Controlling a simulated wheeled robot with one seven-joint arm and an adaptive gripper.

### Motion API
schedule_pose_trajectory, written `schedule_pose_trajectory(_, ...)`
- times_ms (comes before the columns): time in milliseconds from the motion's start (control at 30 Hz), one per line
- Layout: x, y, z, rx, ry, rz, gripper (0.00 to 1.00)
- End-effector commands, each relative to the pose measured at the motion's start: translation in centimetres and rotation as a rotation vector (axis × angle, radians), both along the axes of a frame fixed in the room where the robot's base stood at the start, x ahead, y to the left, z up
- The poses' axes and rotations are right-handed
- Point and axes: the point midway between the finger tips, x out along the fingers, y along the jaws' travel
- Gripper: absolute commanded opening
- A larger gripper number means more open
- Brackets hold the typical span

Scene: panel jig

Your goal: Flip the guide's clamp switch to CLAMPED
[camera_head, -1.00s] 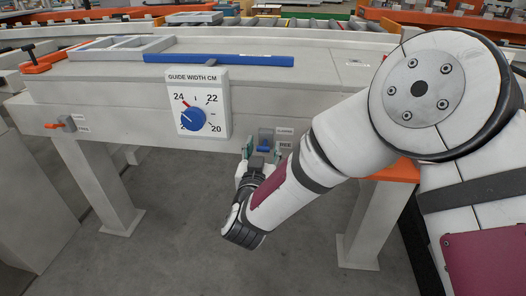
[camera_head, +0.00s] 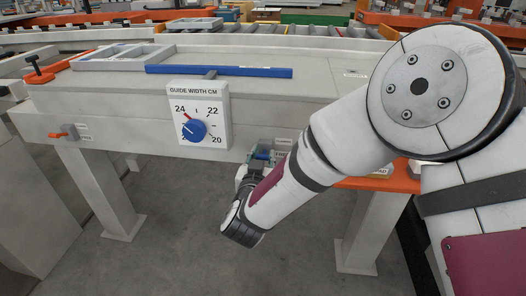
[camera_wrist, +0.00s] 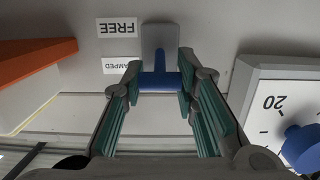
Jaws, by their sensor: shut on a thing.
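The clamp switch has a blue T-shaped lever (camera_wrist: 158,82) on a grey plate (camera_wrist: 160,40). In the wrist view, which is upside down, its crossbar lies between the two green-padded fingers of my gripper (camera_wrist: 158,88), which are shut on it. The crossbar appears on the CLAMPED label's (camera_wrist: 115,66) side, away from the FREE label (camera_wrist: 118,27). In the head view, my gripper (camera_head: 258,166) is at the panel's front face, and the blue lever (camera_head: 263,155) shows only partly behind the fingers.
The guide width dial (camera_head: 194,130) with its white plate is left of the switch; it also shows in the wrist view (camera_wrist: 302,145). An orange lever (camera_head: 59,135) is at the far left. An orange surface (camera_head: 380,183) is under my arm at right.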

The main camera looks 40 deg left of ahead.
Motion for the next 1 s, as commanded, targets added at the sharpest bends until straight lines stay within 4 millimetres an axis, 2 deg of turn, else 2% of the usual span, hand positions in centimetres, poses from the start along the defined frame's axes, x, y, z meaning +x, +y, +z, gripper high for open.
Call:
schedule_pose_trajectory(33,0.16,0.01,0.65,-0.01,0.016,-0.002,0.0)
schedule_pose_trajectory(367,0.44,0.14,1.3,-0.072,0.134,-0.003,0.0)
schedule_pose_trajectory(967,0.55,0.21,1.25,-0.102,0.189,-0.003,0.0)
schedule_pose_trajectory(1000,0.56,0.22,1.26,-0.102,0.19,-0.002,0.32)
